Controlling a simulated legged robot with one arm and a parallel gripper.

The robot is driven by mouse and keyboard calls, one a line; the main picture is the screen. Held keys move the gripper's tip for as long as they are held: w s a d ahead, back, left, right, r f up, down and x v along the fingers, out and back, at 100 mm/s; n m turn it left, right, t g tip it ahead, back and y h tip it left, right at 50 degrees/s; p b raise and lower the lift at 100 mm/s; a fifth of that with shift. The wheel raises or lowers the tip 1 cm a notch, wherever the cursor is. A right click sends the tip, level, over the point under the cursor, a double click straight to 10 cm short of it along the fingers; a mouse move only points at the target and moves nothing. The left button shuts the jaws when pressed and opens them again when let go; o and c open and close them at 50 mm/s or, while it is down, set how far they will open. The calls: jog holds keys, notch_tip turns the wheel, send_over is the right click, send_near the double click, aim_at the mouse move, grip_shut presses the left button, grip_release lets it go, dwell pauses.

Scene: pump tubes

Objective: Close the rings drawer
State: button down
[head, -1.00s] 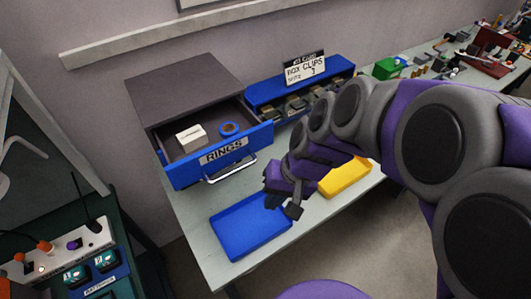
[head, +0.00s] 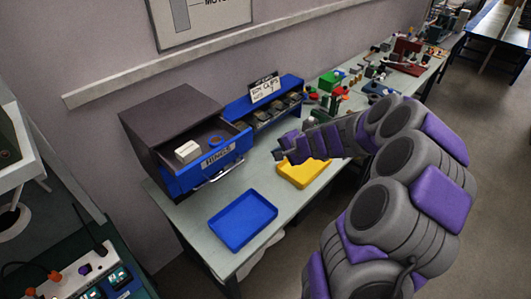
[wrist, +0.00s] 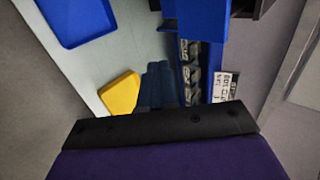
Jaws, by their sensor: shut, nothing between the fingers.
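The rings drawer (head: 208,163) is blue with a RINGS label and a metal handle (head: 218,177). It is pulled out of its dark cabinet (head: 168,112). In the wrist view, part of a blue front (wrist: 196,18) shows at the top edge, seemingly the drawer.
A blue tray (head: 243,219) and a yellow tray (head: 303,171) lie on the table (head: 205,205). A blue box-clips rack (head: 262,104) with a sign stands right of the cabinet. Colourful parts (head: 333,80) clutter the table further right. The table between drawer and gripper is clear.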

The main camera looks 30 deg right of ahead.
aim_at(222, 130)
jog(key=w+a+f, duration=0.2)
jog(key=w, duration=0.1)
jog(key=w+a+f, duration=0.1)
jog(key=w, duration=0.3)
jog(key=w+a+f, duration=0.2)
jog(key=w, duration=0.1)
jog(key=shift+w+a+f, duration=0.15)
jog(key=shift+a+f, duration=0.15)
jog(key=w+p, duration=0.1)
jog(key=w, duration=0.1)
jog(key=w+a+p, duration=0.1)
jog(key=w, duration=0.2)
jog(key=w+p, duration=0.1)
jog(key=w, duration=0.2)
jog(key=shift+w+a, duration=0.25)
jog(key=w+a, duration=0.1)
jog(key=w, duration=0.1)
jog(key=w+a+p, duration=0.1)
jog(key=w+p, duration=0.1)
jog(key=w, duration=0.1)
jog(key=shift+w+a, duration=0.35)
jog(key=shift+a, duration=0.05)
jog(key=shift+w, duration=0.3)
jog(key=shift+w+r+p, duration=0.1)
jog(key=shift+r+p, duration=0.05)
jog(key=shift+p, duration=0.2)
jog(key=shift+r, duration=0.1)
